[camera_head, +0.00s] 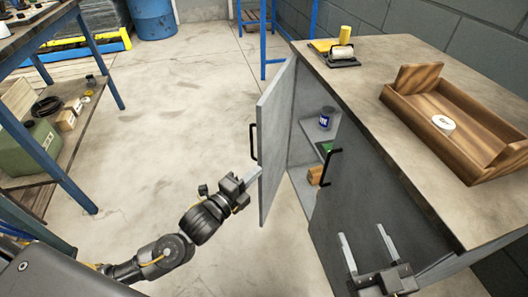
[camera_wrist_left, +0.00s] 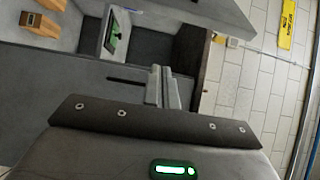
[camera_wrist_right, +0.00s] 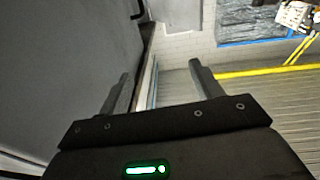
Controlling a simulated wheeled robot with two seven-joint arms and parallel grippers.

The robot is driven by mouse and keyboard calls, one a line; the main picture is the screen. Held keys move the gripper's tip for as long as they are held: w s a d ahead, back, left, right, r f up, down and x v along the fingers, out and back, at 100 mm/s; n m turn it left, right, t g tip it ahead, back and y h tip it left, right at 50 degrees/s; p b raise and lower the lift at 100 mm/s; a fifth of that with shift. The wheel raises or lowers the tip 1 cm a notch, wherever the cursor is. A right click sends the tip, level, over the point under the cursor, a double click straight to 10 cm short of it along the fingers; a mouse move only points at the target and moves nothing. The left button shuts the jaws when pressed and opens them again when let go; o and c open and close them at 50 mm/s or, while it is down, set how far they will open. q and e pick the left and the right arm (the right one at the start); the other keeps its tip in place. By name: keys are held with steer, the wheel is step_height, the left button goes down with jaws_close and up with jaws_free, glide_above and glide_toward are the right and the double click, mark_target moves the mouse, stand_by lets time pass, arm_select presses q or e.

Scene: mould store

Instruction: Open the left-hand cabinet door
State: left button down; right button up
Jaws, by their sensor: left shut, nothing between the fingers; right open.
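The left-hand cabinet door (camera_head: 275,142) stands swung open from the grey cabinet, with its inner face showing. Its black handle (camera_head: 253,141) sticks out on the outer side. My left gripper (camera_head: 256,174) is shut and empty at the door's free edge, below the handle; I cannot tell whether it touches. In the left wrist view its closed fingers (camera_wrist_left: 163,87) point toward the cabinet interior. The right-hand door (camera_head: 365,205) is closed, with a black handle (camera_head: 329,166). My right gripper (camera_head: 363,250) is open and empty near that door. It also shows open in the right wrist view (camera_wrist_right: 160,82).
Inside the cabinet are a blue can (camera_head: 326,118), a green item (camera_head: 325,148) and an orange-brown block (camera_head: 315,175). A wooden tray (camera_head: 455,140) stands on the cabinet top. A blue-framed workbench (camera_head: 45,150) is at left. The floor between (camera_head: 170,120) is clear.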

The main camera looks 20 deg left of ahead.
mark_target(262, 152)
arm_select(q)
steer(key=shift+w+a+b, duration=0.15)
steer(key=shift+w+b, duration=0.5)
steer(key=shift+w, duration=1.7)
steer(key=shift+w+a+b, duration=0.1)
steer(key=shift+w+b, duration=0.55)
steer(key=shift+w, duration=1.7)
arm_select(e)
steer(key=shift+s+d+r+t+y, duration=0.2)
steer(key=shift+r+t+y, duration=0.25)
steer(key=shift+r+t, duration=0.4)
steer(key=shift+s+d+r+t+y, duration=0.15)
steer(key=shift+r+t+y, duration=0.4)
steer(key=shift+r, duration=0.45)
steer(key=shift+s+d+r+t+y, duration=0.15)
steer(key=shift+r+t+y, duration=0.25)
steer(key=shift+r+t, duration=0.5)
